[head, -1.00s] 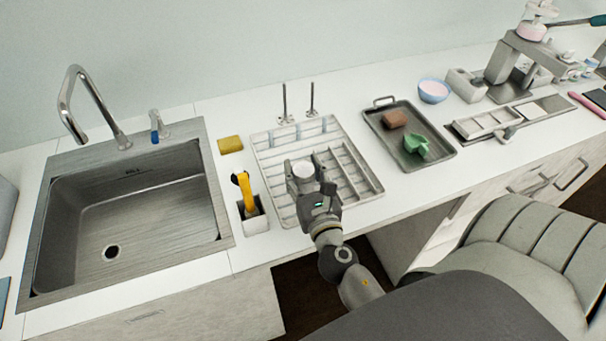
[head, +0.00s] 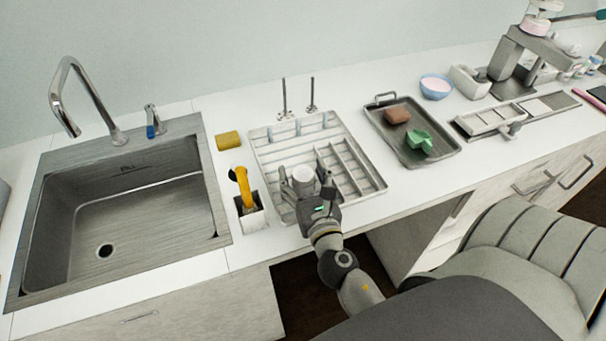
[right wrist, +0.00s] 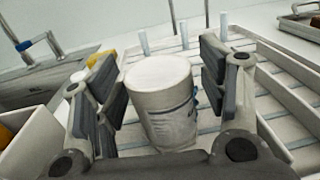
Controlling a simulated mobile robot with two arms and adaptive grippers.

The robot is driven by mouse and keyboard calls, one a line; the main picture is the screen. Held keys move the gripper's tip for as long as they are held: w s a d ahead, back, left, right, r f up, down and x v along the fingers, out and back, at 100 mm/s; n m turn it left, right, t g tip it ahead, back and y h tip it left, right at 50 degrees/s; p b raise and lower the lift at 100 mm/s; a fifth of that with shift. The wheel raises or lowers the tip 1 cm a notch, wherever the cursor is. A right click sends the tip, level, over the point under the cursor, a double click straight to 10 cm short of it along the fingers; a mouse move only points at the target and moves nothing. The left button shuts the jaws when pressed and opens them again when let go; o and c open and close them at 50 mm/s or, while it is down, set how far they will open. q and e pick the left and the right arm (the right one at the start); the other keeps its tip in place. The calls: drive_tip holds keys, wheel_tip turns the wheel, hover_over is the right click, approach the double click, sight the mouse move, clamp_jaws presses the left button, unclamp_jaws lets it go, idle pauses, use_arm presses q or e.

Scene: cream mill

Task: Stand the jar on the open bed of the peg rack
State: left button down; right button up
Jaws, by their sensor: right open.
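The white jar (head: 303,176) stands upright on the slatted bed of the peg rack (head: 358,188), towards its left front part. In the right wrist view the jar (right wrist: 162,100) is between the two dark finger pads, with a gap on each side. My right gripper (head: 308,182) is open around the jar, coming in from the front. The rack's pegs (right wrist: 183,35) rise behind the jar in the right wrist view. My left gripper is not in view.
A holder (head: 252,216) with a yellow-handled tool stands left of the rack, beside the sink (head: 150,205). A yellow sponge (head: 228,140) lies behind it. A grey tray (head: 447,152) with a brown block and green scoop lies to the right. Two metal posts rise behind the rack.

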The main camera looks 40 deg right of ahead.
drive_tip(key=shift+r, duration=0.2)
drive_tip(key=shift+s+f, duration=0.15)
drive_tip(key=shift+s, duration=0.05)
drive_tip(key=b+v, duration=0.5)
drive_tip(key=v, duration=0.4)
drive_tip(key=shift+s+a+b, duration=0.2)
drive_tip(key=shift+s+b, duration=0.15)
drive_tip(key=shift+b, duration=0.05)
drive_tip(key=shift+b+v, duration=0.45)
drive_tip(key=shift+v, duration=0.45)
